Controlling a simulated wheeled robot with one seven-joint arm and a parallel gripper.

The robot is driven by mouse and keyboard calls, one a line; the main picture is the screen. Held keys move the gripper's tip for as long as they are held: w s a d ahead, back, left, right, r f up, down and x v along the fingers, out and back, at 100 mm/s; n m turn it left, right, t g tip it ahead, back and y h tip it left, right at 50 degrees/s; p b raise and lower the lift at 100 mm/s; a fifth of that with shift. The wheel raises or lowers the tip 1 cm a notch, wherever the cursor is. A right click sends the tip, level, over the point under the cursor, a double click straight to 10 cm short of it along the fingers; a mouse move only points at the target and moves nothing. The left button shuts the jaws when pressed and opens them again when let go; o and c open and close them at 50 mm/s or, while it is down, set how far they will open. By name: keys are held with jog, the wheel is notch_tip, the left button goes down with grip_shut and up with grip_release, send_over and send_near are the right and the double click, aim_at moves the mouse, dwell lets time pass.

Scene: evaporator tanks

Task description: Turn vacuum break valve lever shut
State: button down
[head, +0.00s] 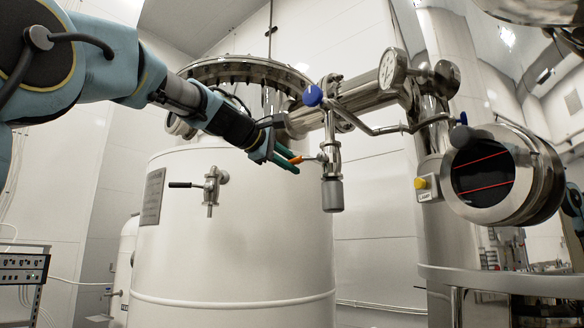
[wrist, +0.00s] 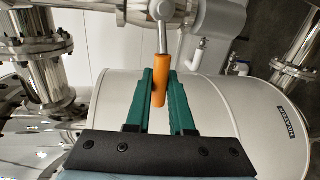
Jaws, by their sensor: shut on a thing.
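The vacuum break valve lever has an orange grip (head: 296,159) on a thin metal rod. In the head view it points left from a steel vertical valve (head: 332,150) with a grey cylindrical lower end, at the upper right of the white tank. My gripper (head: 290,161) reaches in from the left with green fingers shut on the orange grip. In the wrist view the grip (wrist: 159,75) lies between the two green fingers (wrist: 160,82), its rod running up to the steel fitting. The fingers partly cover the grip in the head view.
A white tank (head: 240,255) stands below, with a black-handled valve (head: 182,185) on its front. A blue knob (head: 312,95), a bent steel pipe (head: 385,130) and a pressure gauge (head: 393,70) crowd above and right. A round sight glass (head: 487,172) is farther right.

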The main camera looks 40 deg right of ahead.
jog(key=shift+r+m, duration=0.3)
jog(key=shift+r, duration=0.1)
jog(key=c, duration=0.8)
grip_release()
jog(key=shift+f, duration=0.1)
jog(key=shift+a, duration=0.1)
jog(key=b+v, duration=0.3)
jog(key=v, duration=0.7)
jog(key=shift+s+a, duration=0.2)
jog(key=shift+a, duration=0.1)
